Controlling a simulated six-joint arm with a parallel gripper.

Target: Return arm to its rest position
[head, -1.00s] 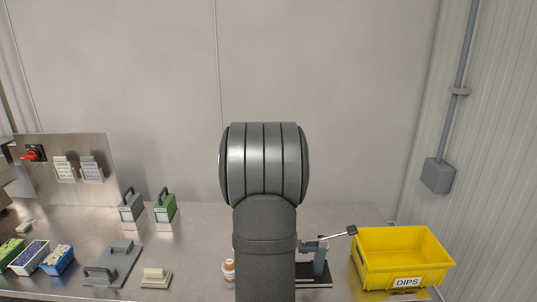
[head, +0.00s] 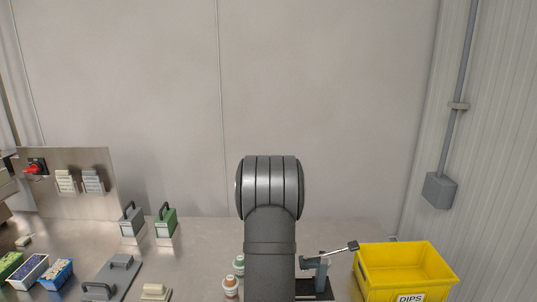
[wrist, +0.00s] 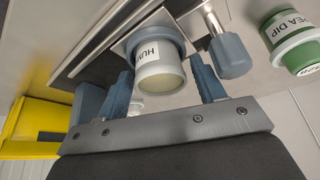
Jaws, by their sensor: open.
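In the wrist view my gripper (wrist: 163,82) is open, with its two blue-grey fingers spread. A tub with a cream end and a label starting "HUM" (wrist: 160,66) shows between and beyond the fingers; I cannot tell whether they touch it. It sits at a grey press-like device with a rounded handle (wrist: 230,55). In the head view my arm (head: 270,190) stands in front of the bench and hides my gripper.
A yellow DIPS crate (head: 408,286) stands right of the lever device (head: 318,275). A green PEA DIP tub (wrist: 290,38) is at the wrist view's right. Green (head: 165,222) and grey (head: 131,221) handled blocks stand left. The wall behind is bare.

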